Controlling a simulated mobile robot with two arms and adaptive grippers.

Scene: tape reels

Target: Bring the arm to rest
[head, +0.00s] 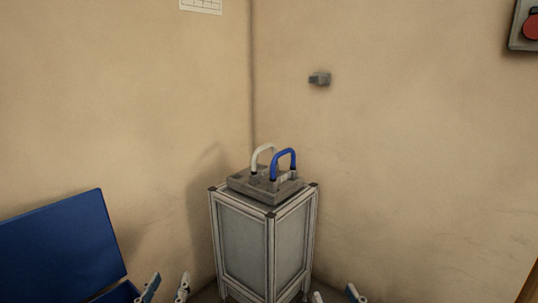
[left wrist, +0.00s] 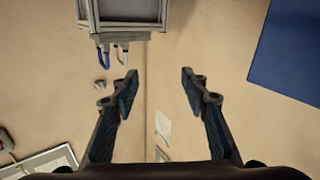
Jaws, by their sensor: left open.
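My left gripper (head: 167,287) shows at the bottom of the head view, left of the grey stand, with its two fingertips apart. In the left wrist view its fingers (left wrist: 160,80) are wide apart with nothing between them. My right gripper (head: 336,295) shows only as two fingertips at the bottom edge of the head view, right of the stand. They are apart, and I see nothing held between them. The rest of both arms is out of the head view.
A framed grey stand (head: 243,240) in the corner carries a grey block (head: 240,184) with a white handle (head: 262,154) and a blue handle (head: 293,158). A blue panel (head: 60,245) is at the left. A red button (head: 531,27) is on the right wall.

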